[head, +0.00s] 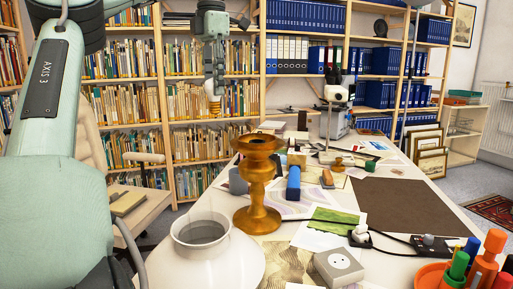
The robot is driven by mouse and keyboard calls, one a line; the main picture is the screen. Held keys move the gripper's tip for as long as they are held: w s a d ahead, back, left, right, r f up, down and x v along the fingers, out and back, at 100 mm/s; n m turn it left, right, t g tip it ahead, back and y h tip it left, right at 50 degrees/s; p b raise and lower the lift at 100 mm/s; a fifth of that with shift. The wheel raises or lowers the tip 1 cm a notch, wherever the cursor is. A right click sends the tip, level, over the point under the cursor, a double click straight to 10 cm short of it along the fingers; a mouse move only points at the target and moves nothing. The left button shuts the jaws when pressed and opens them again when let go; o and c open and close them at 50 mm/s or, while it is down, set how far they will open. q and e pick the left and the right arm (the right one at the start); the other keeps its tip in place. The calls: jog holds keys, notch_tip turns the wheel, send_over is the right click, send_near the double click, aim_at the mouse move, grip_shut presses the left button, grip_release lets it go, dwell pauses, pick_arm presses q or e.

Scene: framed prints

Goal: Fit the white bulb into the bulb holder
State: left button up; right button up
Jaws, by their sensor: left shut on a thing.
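My left gripper (213,84) hangs above the back left of the table and is shut on the white bulb (214,104). The bulb shows as a small pale shape below the fingers, against the bookshelf. An amber, turned stand (259,190) with a wide cup-like top stands upright on the table, lower and to the right of the bulb in the picture. I cannot tell for sure whether it is the bulb holder. The bulb and the stand are apart. My right gripper is not in view.
A white, wide-mouthed vase (205,262) stands in front of the stand. A grey socket box (338,266), black cables and a pen holder (432,276) are at the front right. A white microscope (336,95) stands farther back. The brown mat (405,207) is bare.

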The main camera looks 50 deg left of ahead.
pick_arm(q)
jog(key=shift+w+f, duration=0.15)
jog(key=shift+w, duration=0.15)
jog(key=shift+w+d+f+p, duration=0.2)
jog(key=shift+w+d+f, duration=0.15)
jog(key=shift+w+f, duration=1.45)
jog(key=shift+w+d+f+p, duration=0.25)
jog(key=shift+w+d+f, duration=0.05)
jog(key=shift+w+f, duration=1.5)
jog(key=shift+w+d+f+p, duration=0.2)
jog(key=shift+w+d+f, duration=0.15)
jog(key=shift+w+f, duration=1.45)
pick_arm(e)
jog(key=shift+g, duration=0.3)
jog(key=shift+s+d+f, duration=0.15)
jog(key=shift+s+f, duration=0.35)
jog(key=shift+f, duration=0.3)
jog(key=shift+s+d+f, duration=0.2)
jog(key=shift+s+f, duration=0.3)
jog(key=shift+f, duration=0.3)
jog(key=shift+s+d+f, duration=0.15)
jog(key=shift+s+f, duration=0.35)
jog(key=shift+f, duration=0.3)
pick_arm(q)
jog(key=shift+f, duration=0.15)
jog(key=o, duration=0.5)
jog(key=shift+f, duration=0.1)
jog(key=o, duration=0.5)
